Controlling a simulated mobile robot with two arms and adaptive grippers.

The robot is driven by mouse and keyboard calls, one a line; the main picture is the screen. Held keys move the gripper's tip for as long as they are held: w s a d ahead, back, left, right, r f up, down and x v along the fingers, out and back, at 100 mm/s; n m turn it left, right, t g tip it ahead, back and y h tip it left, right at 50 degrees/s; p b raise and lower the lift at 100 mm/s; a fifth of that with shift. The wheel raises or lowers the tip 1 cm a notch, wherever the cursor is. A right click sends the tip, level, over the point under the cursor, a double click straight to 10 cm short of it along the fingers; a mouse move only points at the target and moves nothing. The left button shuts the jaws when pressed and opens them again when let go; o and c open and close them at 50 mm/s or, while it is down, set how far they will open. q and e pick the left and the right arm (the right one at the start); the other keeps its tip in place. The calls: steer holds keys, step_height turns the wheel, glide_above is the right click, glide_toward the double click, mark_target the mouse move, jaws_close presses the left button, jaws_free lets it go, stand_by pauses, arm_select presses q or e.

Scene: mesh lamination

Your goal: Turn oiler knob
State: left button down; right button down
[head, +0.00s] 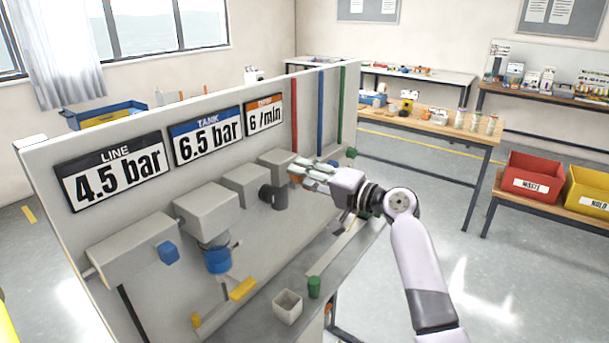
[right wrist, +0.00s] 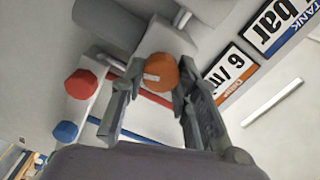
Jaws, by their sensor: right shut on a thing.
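The oiler knob is a round orange knob with a pale mark on its face (right wrist: 160,72), on a grey unit of the panel. In the head view only a bit of its orange shows (head: 295,179), mostly hidden by my fingers. My right gripper (head: 304,170) reaches it from the right. In the right wrist view its two fingers (right wrist: 152,98) stand on either side of the orange knob and are shut on it. The panel sign above reads 6 /min (head: 264,114). My left gripper is not in view.
Grey boxes (head: 205,208) line the panel, with a blue bowl (head: 217,260) and yellow lever (head: 242,289) nearby. A white cup (head: 288,307) and green cylinder (head: 314,287) stand on the ledge. Red (right wrist: 80,84) and blue (right wrist: 65,131) knobs sit beside the gripper.

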steer(key=c, duration=1.2)
jaws_free()
steer(key=shift+c, duration=0.2)
steer(key=shift+d, duration=0.1)
steer(key=v, duration=1.2)
